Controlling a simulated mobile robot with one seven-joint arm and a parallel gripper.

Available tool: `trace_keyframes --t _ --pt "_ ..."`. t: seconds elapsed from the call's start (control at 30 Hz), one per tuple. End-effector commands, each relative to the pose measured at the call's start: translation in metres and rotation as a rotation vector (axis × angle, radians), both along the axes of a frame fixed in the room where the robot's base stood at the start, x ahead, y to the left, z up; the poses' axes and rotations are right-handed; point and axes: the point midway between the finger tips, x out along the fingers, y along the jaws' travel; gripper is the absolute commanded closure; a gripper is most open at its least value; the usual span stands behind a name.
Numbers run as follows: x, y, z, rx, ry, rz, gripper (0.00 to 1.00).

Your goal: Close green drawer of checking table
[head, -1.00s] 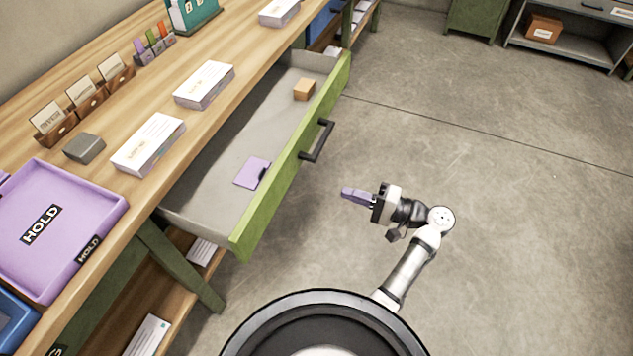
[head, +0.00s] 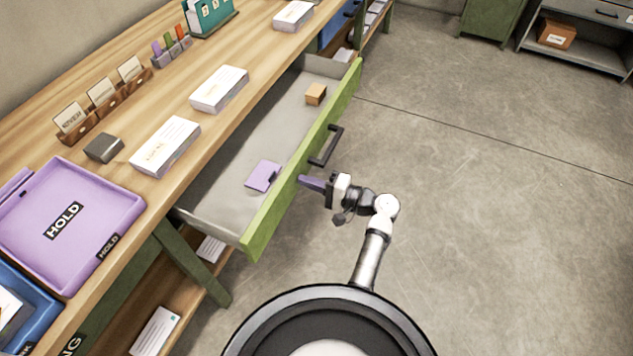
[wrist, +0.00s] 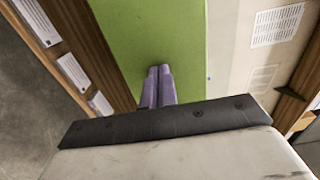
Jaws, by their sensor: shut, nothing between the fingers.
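The green drawer (head: 252,232) of the wooden checking table (head: 105,203) stands pulled out. Its green front has a dark bar handle (head: 333,148). My gripper (head: 302,180) is shut and empty, its purple fingers pointing at the drawer front just below the handle in the head view. In the wrist view the fingertips (wrist: 159,70) are side by side in front of the green front (wrist: 150,30). I cannot tell whether they touch it. The handle does not show in the wrist view.
Inside the drawer are a purple item (head: 263,175) and a small orange-brown box (head: 316,94). A purple HOLD tray (head: 120,205) and white paper stacks (head: 165,147) are on the tabletop. The concrete floor (head: 480,220) to the right is clear.

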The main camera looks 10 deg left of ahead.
Motion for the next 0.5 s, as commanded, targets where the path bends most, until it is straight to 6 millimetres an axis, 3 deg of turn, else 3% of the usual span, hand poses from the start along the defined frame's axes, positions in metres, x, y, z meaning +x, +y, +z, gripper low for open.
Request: trace_keyframes --t 0.33,0.5 --pt "0.001 0.001 0.0 0.0 -0.001 0.0 1.0" --pt "0.005 0.015 -0.001 0.0 -0.001 0.002 1.0"
